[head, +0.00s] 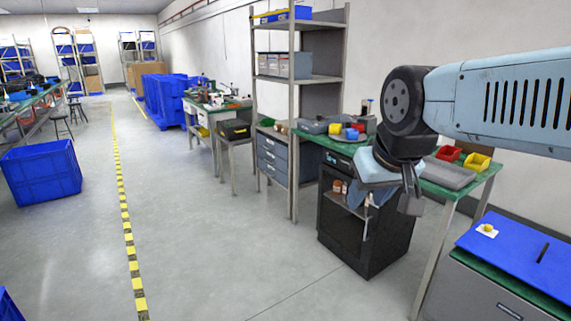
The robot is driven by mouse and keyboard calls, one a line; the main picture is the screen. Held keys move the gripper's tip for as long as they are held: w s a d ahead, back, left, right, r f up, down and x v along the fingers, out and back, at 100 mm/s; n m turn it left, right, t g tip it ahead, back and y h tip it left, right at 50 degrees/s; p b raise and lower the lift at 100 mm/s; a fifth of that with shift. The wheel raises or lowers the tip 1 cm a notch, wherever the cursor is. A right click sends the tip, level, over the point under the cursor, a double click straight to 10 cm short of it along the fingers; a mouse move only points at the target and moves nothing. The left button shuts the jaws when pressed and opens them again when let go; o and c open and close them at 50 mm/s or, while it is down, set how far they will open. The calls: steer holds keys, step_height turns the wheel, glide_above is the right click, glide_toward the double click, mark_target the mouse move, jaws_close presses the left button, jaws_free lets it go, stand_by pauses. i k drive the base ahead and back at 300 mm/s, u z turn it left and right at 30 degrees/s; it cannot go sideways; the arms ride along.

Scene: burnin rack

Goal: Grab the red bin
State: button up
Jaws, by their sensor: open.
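A red bin (448,153) sits on the green-topped workbench (476,184) at the right, beside a yellow bin (477,162). My gripper (389,203) hangs in front of the bench, left of the red bin and lower in the picture. It is open, and I see nothing between its fingers. It appears apart from the red bin. My arm passes above the bin in the picture, and the bin's front and top remain visible.
A grey case (446,174) lies in front of the bins. A black cabinet (345,239) stands under the bench. A grey shelf rack (297,79) stands to the left. A blue board (520,249) covers part of a nearer surface.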

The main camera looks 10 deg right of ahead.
mark_target(448, 153)
steer(key=z, duration=0.4)
steer(key=i, duration=1.05)
steer(key=z, duration=0.55)
steer(key=k, duration=0.7)
steer(key=z, duration=0.25)
steer(key=i, duration=0.8)
steer(key=u, duration=0.1)
